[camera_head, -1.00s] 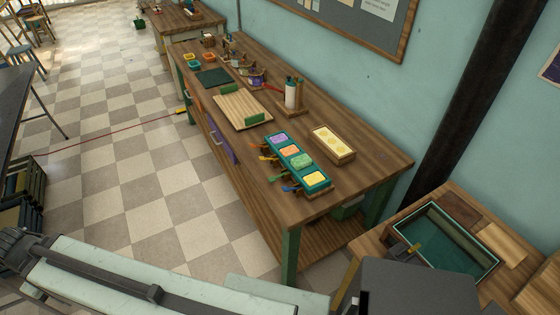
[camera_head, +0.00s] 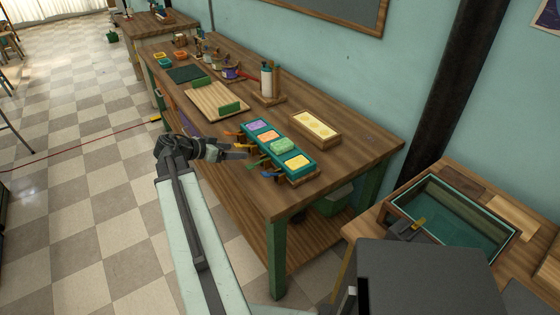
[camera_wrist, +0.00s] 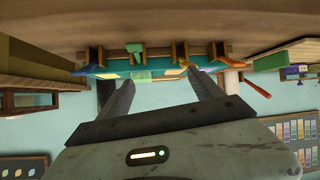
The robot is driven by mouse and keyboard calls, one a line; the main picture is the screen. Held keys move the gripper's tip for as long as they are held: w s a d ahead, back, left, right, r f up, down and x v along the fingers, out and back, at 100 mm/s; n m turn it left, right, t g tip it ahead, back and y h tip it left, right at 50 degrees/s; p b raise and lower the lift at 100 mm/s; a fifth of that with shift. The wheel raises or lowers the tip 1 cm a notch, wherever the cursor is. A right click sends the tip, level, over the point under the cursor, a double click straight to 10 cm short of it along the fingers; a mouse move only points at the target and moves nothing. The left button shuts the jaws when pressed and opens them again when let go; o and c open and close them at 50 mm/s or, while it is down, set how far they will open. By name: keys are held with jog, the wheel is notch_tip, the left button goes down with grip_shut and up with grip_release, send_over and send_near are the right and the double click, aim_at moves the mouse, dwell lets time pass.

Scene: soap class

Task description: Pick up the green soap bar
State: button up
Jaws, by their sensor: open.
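The green soap bar (camera_head: 283,146) sits in a compartment of the teal tray (camera_head: 254,131) near the front end of the workbench. A purple bar, an orange bar and a yellow bar (camera_head: 297,161) lie in the same tray. My gripper (camera_head: 240,151) is beside the tray's front side, at the bench edge, apart from the green bar. The upside-down wrist view shows the gripper (camera_wrist: 162,82) open and empty, pointing at the tray. There, a green block that looks like the soap (camera_wrist: 140,75) shows between the fingers, beyond a green tag (camera_wrist: 134,49).
Several coloured tags stick out from the tray's front side toward my gripper. A wooden box with pale yellow contents (camera_head: 315,127) stands behind the tray. A bottle holder (camera_head: 268,84) and a wooden board (camera_head: 213,100) lie farther along the bench (camera_head: 350,150). A teal-lined basin (camera_head: 460,222) is at right.

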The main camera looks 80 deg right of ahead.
aim_at(279, 145)
jog(key=s+d+m, duration=0.1)
jog(key=s, duration=0.2)
jog(key=s+d+m+g, duration=0.1)
jog(key=s, duration=0.2)
jog(key=s+d+r+m+g+b, duration=0.1)
jog(key=s, duration=0.1)
jog(key=shift+s+d, duration=0.35)
jog(key=shift+s, duration=0.05)
jog(key=b+x, duration=0.3)
jog(key=x, duration=0.4)
jog(key=shift+s+d+f, duration=0.1)
jog(key=shift+s+f, duration=0.2)
jog(key=shift+f, duration=0.05)
jog(key=shift+r, duration=0.1)
jog(key=shift+c, duration=0.2)
jog(key=c, duration=1.5)
